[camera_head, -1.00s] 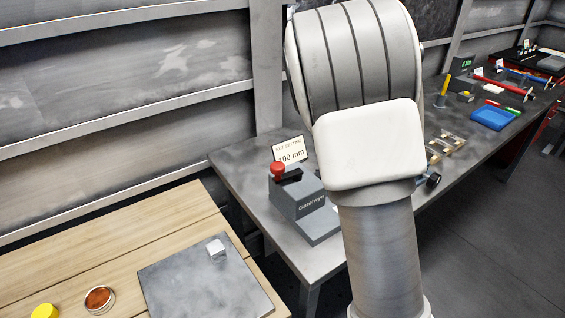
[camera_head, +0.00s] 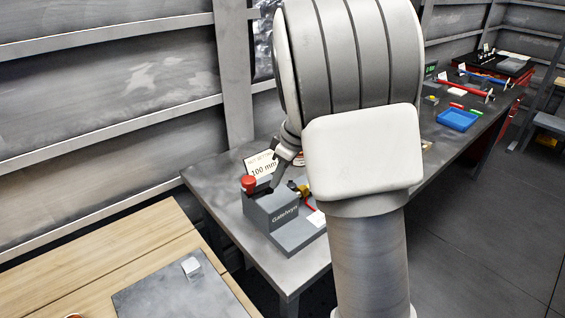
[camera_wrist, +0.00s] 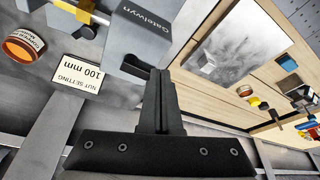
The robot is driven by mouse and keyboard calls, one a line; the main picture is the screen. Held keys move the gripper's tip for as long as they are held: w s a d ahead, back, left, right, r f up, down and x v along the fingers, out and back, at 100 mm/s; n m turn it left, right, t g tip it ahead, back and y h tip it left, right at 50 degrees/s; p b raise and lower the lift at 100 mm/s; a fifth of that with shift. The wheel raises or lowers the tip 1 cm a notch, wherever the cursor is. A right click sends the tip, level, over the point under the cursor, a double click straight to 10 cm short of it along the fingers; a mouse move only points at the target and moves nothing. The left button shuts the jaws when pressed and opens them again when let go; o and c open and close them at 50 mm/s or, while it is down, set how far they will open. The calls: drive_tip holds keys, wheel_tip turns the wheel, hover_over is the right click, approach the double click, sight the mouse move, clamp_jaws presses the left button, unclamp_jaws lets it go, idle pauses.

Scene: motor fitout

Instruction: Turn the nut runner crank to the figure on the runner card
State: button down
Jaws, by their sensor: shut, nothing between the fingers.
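The nut runner (camera_head: 270,212) is a grey stepped block marked Gatelwyn on the grey bench. A red knob (camera_head: 249,184) stands at the left end of its black crank. The runner card (camera_head: 262,165) behind it reads "NUT SETTING 100 mm". My gripper (camera_head: 277,186) is shut and empty, pointing down close to the right of the knob; I cannot tell if it touches the crank. In the wrist view, the shut fingers (camera_wrist: 158,88) overlap the runner (camera_wrist: 140,30) beside the black crank (camera_wrist: 131,70). The card (camera_wrist: 78,76) shows upside down there. The knob is not visible in that view.
A wooden table (camera_head: 150,235) with a grey plate (camera_head: 180,290) and a small white block (camera_head: 190,266) is at lower left. A blue tray (camera_head: 457,119) is farther along the bench. My arm hides the bench's middle.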

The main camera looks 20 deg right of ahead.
sight(258, 186)
drive_tip(key=shift+w+a+f+p, duration=0.3)
drive_tip(key=shift+w+a+f, duration=0.1)
drive_tip(key=shift+w+a, duration=0.4)
drive_tip(key=shift+w+a+f+p, duration=0.3)
drive_tip(key=shift+w+a+f, duration=0.1)
drive_tip(key=shift+w+a, duration=0.35)
